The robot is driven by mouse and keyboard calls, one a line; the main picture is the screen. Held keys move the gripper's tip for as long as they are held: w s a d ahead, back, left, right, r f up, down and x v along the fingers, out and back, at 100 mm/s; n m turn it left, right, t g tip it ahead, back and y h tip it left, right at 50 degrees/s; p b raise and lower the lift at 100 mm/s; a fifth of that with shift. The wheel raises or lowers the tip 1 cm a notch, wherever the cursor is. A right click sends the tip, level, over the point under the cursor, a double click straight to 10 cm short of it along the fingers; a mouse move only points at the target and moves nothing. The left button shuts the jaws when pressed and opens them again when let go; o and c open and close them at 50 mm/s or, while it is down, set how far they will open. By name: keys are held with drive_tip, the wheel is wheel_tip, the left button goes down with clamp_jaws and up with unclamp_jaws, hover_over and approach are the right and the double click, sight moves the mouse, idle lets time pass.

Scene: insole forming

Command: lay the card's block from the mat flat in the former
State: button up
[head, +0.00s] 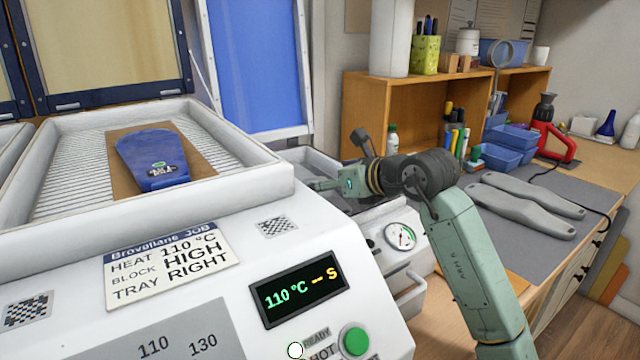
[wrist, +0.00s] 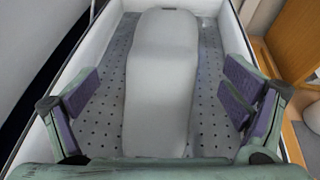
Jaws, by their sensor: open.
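The job card (head: 168,262) reads heat 110 °C, block HIGH, tray RIGHT. In the wrist view a grey foot-shaped block (wrist: 160,75) lies lengthwise on the perforated bed of the former (wrist: 212,115), inside its pale walls, and looks flat. My gripper (wrist: 160,88) is open, one finger on each side of the block, with visible gaps. In the head view my gripper (head: 318,185) reaches into the former (head: 310,158) behind the heater, which hides most of it and the block. Two more grey blocks (head: 527,208) lie on the dark mat (head: 462,238).
The white heater stands at the left, with a blue insole (head: 153,158) on a brown sheet in its tray (head: 235,188). Its display (head: 300,289) shows 110 °C. A gauge (head: 400,236) is on the former's front. Blue bins (head: 512,140) and a red tool (head: 556,142) stand behind the mat.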

drive_tip(key=b+v, duration=0.2)
drive_tip(key=v, duration=0.7)
drive_tip(key=shift+b, duration=0.4)
